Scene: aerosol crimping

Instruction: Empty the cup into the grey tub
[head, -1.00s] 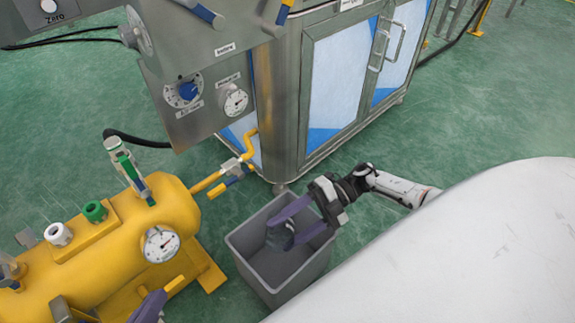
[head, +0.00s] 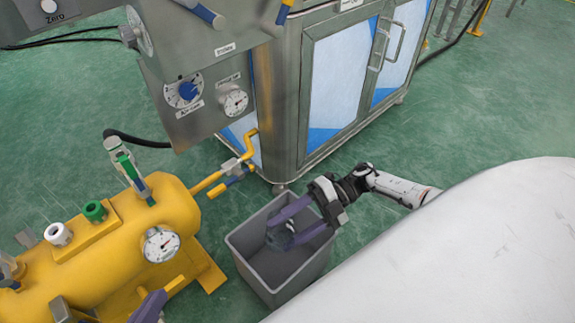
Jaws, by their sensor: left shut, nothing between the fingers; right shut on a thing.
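The grey tub (head: 262,284) stands on the green floor at the lower middle, open at the top. My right gripper (head: 280,236) reaches in from the right over the tub. Its purple fingers are shut on the cup (head: 277,239), a small dark grey, partly see-through thing over the tub's opening. The cup looks tilted; its contents cannot be made out. My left gripper (head: 149,308) shows only as a purple finger tip at the bottom edge, left of the tub; it is shut and empty.
A yellow tank (head: 120,262) with a gauge and valves stands left of the tub. A steel machine cabinet (head: 280,110) stands behind it, with a yellow pipe at its corner. A large white surface (head: 470,260) fills the lower right. Green floor is clear behind the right arm.

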